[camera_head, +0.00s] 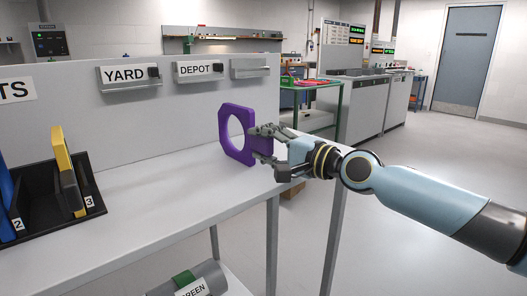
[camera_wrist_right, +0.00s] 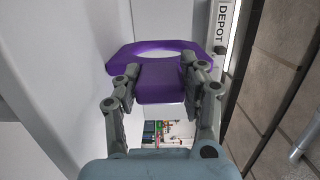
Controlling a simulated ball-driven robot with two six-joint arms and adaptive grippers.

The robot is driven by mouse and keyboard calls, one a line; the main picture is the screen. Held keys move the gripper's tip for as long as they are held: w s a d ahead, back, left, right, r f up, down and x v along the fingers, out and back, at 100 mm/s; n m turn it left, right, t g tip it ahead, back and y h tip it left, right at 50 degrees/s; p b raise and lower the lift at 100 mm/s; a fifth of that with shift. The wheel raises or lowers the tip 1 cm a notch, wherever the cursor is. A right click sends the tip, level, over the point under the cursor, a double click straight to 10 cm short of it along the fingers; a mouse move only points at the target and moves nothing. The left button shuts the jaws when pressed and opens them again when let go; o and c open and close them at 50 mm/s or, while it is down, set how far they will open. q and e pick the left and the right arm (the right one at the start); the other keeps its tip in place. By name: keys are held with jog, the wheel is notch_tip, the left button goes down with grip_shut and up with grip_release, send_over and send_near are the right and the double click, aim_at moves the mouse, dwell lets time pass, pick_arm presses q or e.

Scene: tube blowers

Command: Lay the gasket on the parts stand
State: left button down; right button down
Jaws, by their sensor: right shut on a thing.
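The gasket is a thick purple eight-sided ring (camera_head: 243,157) with a tab on one side. It stands roughly upright over the right end of the grey bench top (camera_head: 185,190). I cannot tell whether its lower edge touches the bench. My right gripper (camera_head: 262,144) is shut on the tab from the right. The wrist view also shows the gasket (camera_wrist_right: 158,84) between the two fingers (camera_wrist_right: 165,74). A black slotted rack (camera_head: 92,205) stands at the left, with numbers 2 and 3 visible; I cannot tell whether it is the parts stand. My left gripper is out of view.
The rack holds a yellow plate (camera_head: 62,150) and a blue plate (camera_head: 6,190). A back panel (camera_head: 175,125) carries YARD (camera_head: 125,76) and DEPOT (camera_head: 195,69) labels and a cut-off sign ending in TS (camera_head: 15,90). Bench top between rack and gasket is clear.

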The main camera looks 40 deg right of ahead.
jog(key=c, duration=1.2)
grip_release()
jog(key=shift+f, duration=0.15)
jog(key=o, duration=0.5)
